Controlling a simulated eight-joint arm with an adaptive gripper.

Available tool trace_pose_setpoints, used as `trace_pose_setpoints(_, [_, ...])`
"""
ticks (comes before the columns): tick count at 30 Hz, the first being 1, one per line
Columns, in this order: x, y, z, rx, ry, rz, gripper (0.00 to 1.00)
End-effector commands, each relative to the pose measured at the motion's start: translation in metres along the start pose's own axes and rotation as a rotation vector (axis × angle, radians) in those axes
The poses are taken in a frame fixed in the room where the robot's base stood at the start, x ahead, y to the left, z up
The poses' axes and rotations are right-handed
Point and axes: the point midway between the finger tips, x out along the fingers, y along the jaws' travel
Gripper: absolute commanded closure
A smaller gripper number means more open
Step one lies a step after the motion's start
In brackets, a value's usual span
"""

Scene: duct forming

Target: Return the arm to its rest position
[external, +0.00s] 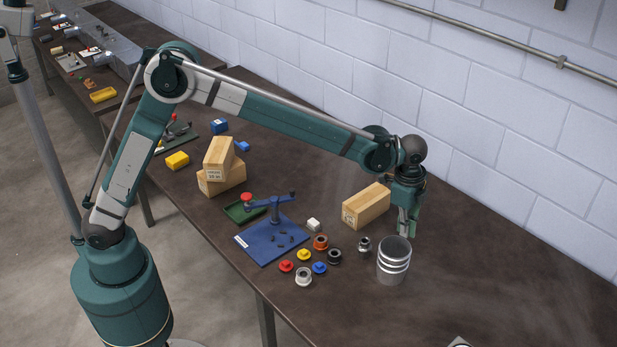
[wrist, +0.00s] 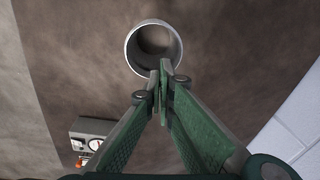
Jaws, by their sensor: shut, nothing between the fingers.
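My gripper (external: 405,228) is at the end of the outstretched arm, pointing down over the right part of the dark table. It hangs just behind and above a ribbed metal duct cylinder (external: 393,262), which stands upright on the table. In the wrist view my gripper (wrist: 161,84) has its fingertips together with nothing between them. The round open mouth of the duct (wrist: 154,48) shows just beyond the fingertips there. I cannot tell whether the fingertips touch its rim.
A wooden block (external: 366,206) lies left of my gripper. A small metal fitting (external: 364,247) and several coloured caps (external: 304,254) stand left of the duct. A blue plate with a clamp (external: 272,238) and stacked wooden blocks (external: 221,178) are further left. The table's right part is mostly clear.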

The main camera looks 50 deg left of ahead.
Motion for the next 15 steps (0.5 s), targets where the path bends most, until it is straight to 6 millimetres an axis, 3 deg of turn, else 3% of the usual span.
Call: trace_pose_setpoints(15, [-0.078,-0.021,0.12,-0.22,0.062,-0.063,1.0])
